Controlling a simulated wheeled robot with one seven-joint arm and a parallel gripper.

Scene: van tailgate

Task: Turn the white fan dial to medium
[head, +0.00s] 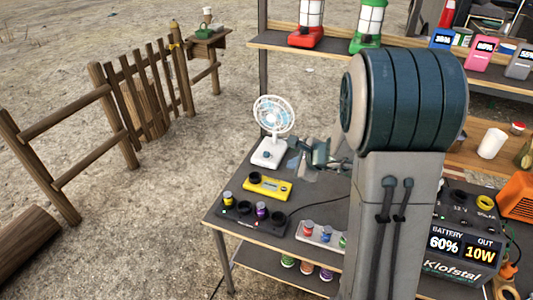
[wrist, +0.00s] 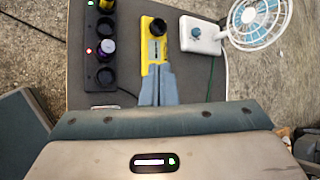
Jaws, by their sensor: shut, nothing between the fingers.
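The white fan (head: 268,152) stands at the back left corner of the table, with a round blue-bladed head on an upright stem. Its blue dial (head: 266,155) sits on the front of the base; its setting is too small to read. In the wrist view the fan base (wrist: 205,42) is at the upper right, with the dial (wrist: 196,33) facing up. My gripper (head: 293,153) is just right of the fan base in the head view, apart from the dial. In the wrist view my gripper (wrist: 158,68) is shut and empty, its tips over the end of a yellow device.
The yellow device (head: 268,185) with a black knob lies in front of the fan. A dark charger (head: 250,217) with coloured cells is nearer the front. A tray of small jars (head: 318,235) and the Klofstal power station (head: 455,245) stand to the right. Lanterns (head: 308,25) stand on the shelf above.

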